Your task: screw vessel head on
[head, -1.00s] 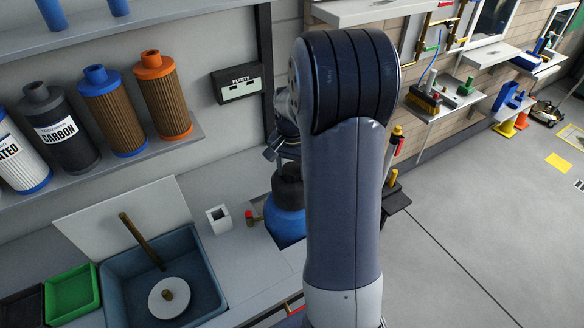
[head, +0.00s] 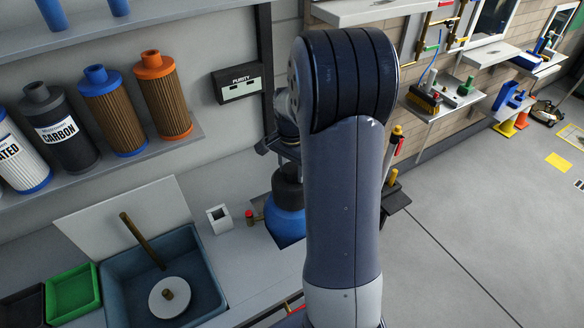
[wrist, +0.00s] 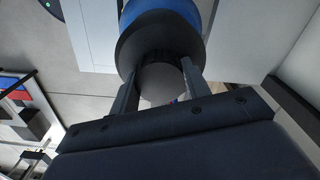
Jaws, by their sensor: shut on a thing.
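The blue vessel (head: 285,222) stands on a dark base on the counter, just left of my arm in the head view. The black vessel head (head: 287,188) is on top of it, upright, and my arm partly hides both. In the wrist view the black head (wrist: 150,45) shows below the blue vessel (wrist: 165,12). My gripper (wrist: 160,82) has one finger on each side of the head's narrower dark top and is shut on it. The thread between head and vessel is not visible.
A red-knobbed valve (head: 250,216) and a small white box (head: 219,218) sit left of the vessel. A sink (head: 205,265) with a brown spout is farther left. Filter cartridges (head: 165,100) stand on a shelf above. Open floor (head: 450,230) lies to the right.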

